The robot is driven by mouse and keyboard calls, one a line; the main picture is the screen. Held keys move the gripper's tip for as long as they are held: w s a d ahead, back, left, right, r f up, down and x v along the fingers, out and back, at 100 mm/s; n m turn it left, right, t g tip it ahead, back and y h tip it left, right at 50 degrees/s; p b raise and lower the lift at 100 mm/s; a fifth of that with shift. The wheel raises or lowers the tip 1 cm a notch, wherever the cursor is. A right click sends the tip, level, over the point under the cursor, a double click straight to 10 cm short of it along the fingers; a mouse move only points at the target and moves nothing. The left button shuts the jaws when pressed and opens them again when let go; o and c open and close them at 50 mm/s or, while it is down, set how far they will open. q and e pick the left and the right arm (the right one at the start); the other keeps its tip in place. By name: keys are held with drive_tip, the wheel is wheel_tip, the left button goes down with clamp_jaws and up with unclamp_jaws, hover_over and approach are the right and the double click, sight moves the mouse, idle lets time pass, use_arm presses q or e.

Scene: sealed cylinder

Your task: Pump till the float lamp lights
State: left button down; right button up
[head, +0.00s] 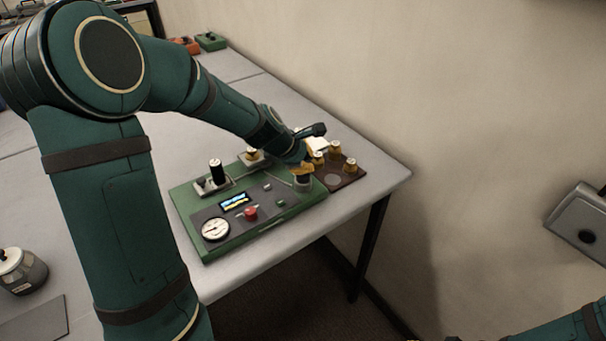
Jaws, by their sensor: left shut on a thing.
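A green device (286,214) with a dark panel lies on the table. Its panel has a round white gauge (215,229), a small blue-and-yellow window (235,202), a red knob (250,213) and small grey fittings (280,202). I cannot tell which part is the float lamp, or whether any lamp is lit. A short grey cylinder (303,183) stands at its right end. My left gripper (303,169) is down at the top of this cylinder, shut on a part there that its fingers mostly hide. My right arm shows at the lower right; its gripper is out of view.
A brown board (350,178) with several brass-coloured pieces lies beside the device near the table corner. A black-topped post (216,170) stands at the device's back left. A grey pot (20,271) is at the far left. The wall is close on the right.

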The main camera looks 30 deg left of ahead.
use_arm(q)
drive_tip(key=shift+f+b, duration=0.8)
drive_tip(key=shift+f, duration=0.15)
idle(0.9)
drive_tip(key=shift+r, duration=0.1)
drive_tip(key=shift+r+p, duration=1.25)
drive_tip(key=shift+p, duration=0.05)
wheel_tip(320, 180, up, 5)
drive_tip(key=p, duration=0.5)
idle(2.2)
